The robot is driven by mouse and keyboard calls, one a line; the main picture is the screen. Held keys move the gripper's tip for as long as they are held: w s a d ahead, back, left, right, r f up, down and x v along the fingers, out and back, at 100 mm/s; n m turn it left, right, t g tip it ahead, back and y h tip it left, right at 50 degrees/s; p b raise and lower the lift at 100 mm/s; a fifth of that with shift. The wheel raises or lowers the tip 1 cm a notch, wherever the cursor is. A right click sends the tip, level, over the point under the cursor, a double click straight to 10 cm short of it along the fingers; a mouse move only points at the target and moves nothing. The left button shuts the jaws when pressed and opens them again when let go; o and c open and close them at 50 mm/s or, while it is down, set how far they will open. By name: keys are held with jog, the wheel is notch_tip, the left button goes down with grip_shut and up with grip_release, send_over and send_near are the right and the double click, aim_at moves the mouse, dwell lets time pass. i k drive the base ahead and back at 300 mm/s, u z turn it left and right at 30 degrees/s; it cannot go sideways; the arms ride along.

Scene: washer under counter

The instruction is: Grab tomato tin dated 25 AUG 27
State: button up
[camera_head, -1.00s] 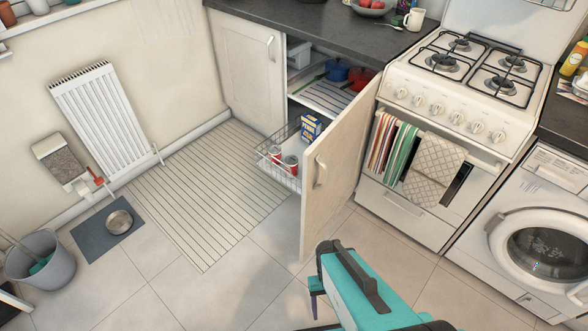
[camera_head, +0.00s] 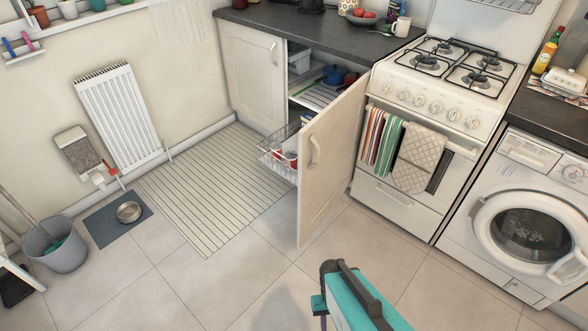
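Two red tins show in a pulled-out wire basket (camera_head: 270,160) of the open base cabinet; one tin (camera_head: 290,159) stands near the basket's front corner and the other (camera_head: 276,154) is just left of it. Their date marks are too small to read. The open cabinet door (camera_head: 328,165) hides the right part of the basket and most of the yellow and blue box behind the tins. My teal arm part shows at the bottom, well in front of the door. My gripper's fingers cannot be made out.
The open door stands out into the room. A striped mat (camera_head: 212,185) lies left of the basket. A cooker (camera_head: 430,120) and washing machine (camera_head: 520,210) stand right. A bowl (camera_head: 129,212) and bucket (camera_head: 55,245) are at left. The tiled floor (camera_head: 200,285) in front is clear.

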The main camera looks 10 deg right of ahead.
aim_at(292, 156)
jog(key=u, duration=0.45)
jog(key=i, duration=0.45)
jog(key=u, duration=0.75)
jog(key=i, duration=0.6)
jog(key=u, duration=0.4)
jog(key=i, duration=1.55)
jog(key=z, duration=0.9)
jog(key=i, duration=0.8)
jog(key=z, duration=0.5)
